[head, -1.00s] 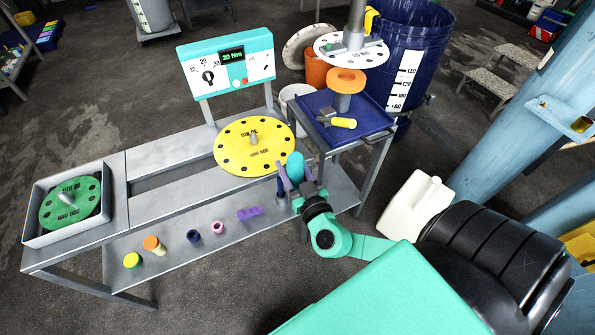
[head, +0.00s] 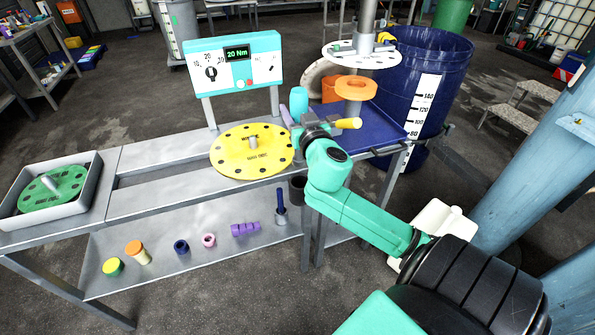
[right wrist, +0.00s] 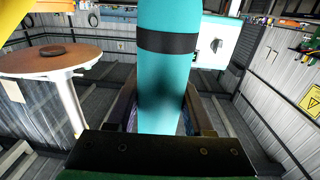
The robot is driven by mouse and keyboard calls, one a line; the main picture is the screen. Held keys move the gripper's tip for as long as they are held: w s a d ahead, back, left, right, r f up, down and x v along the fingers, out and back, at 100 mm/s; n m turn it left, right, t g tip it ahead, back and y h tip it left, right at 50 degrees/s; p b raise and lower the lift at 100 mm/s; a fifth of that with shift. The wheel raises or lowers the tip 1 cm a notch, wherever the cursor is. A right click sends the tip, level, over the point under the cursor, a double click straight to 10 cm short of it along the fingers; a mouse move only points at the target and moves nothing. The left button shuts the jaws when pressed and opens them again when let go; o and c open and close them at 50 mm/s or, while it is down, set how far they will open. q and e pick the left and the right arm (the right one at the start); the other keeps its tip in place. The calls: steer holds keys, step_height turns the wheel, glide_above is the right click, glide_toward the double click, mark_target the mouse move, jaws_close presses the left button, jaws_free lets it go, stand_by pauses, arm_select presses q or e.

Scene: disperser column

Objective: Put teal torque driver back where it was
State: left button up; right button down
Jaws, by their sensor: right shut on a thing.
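The teal torque driver (head: 299,103) stands roughly upright in my right gripper (head: 294,122), its rounded end up. In the right wrist view the teal driver (right wrist: 160,75), with a black band, fills the middle between the two fingers of the right gripper (right wrist: 160,112), which is shut on it. In the head view the gripper is between the yellow disc (head: 230,160) and the blue tray (head: 382,130), above the bench's right end. The driver's lower end is hidden. My left gripper is not in view.
Several small coloured parts line that shelf. The torque panel (head: 237,65) rises behind.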

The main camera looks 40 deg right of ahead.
step_height(320, 180, up, 4)
steer(key=n+t+y+b, duration=0.1)
steer(key=n+y+b, duration=0.1)
steer(key=y+b, duration=0.15)
steer(key=f+b, duration=0.1)
steer(key=f, duration=0.5)
steer(key=f+b, duration=0.2)
steer(key=f, duration=0.5)
steer(key=f+b, duration=0.1)
steer(key=f, duration=0.5)
steer(key=shift+w+d+f+b, duration=0.15)
steer(key=shift+w+b, duration=0.15)
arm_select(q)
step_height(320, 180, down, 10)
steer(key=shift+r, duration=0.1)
arm_select(e)
steer(key=shift+c, duration=1.5)
jaws_free()
steer(key=shift+f, duration=0.1)
